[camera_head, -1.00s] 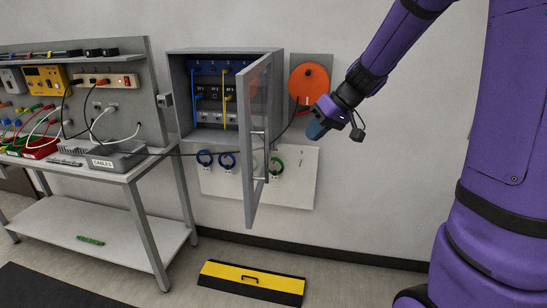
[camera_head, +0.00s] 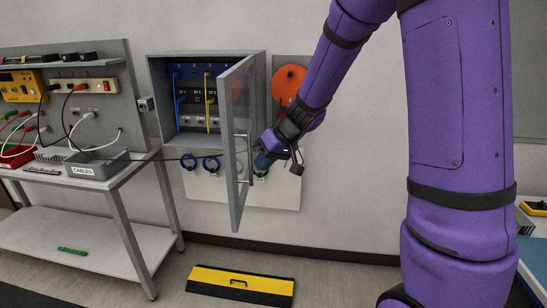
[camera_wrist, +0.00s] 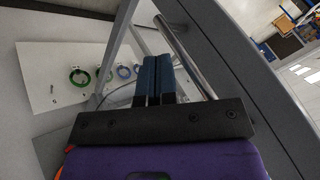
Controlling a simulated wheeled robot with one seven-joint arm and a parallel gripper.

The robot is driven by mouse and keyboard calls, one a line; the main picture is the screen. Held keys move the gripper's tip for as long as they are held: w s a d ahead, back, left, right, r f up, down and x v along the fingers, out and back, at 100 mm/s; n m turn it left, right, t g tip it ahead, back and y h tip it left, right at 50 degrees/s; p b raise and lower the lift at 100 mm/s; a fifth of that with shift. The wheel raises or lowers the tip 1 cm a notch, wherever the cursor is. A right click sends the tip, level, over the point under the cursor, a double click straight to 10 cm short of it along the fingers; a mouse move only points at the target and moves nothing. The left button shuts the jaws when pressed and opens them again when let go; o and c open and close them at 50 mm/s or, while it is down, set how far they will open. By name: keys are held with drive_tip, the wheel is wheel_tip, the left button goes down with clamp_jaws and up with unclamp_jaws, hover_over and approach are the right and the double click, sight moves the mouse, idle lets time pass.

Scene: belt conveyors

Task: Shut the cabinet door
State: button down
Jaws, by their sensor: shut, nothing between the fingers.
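The grey wall cabinet (camera_head: 160,105) stands open in the head view, with its framed glass door (camera_head: 236,195) swung out toward me. A metal bar handle (camera_head: 250,155) runs up the door's outer face. It also shows in the wrist view (camera_wrist: 186,55), slanting just right of the fingers. My gripper (camera_head: 263,163) is beside the door's outer side, right at the handle; I cannot tell whether it touches. In the wrist view my gripper's blue fingers (camera_wrist: 159,78) are together and empty, close to the door frame (camera_wrist: 225,50).
A workbench (camera_head: 95,180) with a grey cable box (camera_head: 92,167) stands left of the cabinet. A black cable runs from the bench behind the door. A white panel with cable loops (camera_head: 285,192) hangs below the cabinet. A yellow-black floor ramp (camera_head: 240,284) lies beneath.

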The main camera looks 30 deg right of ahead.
drive_tip(key=shift+a, duration=0.3)
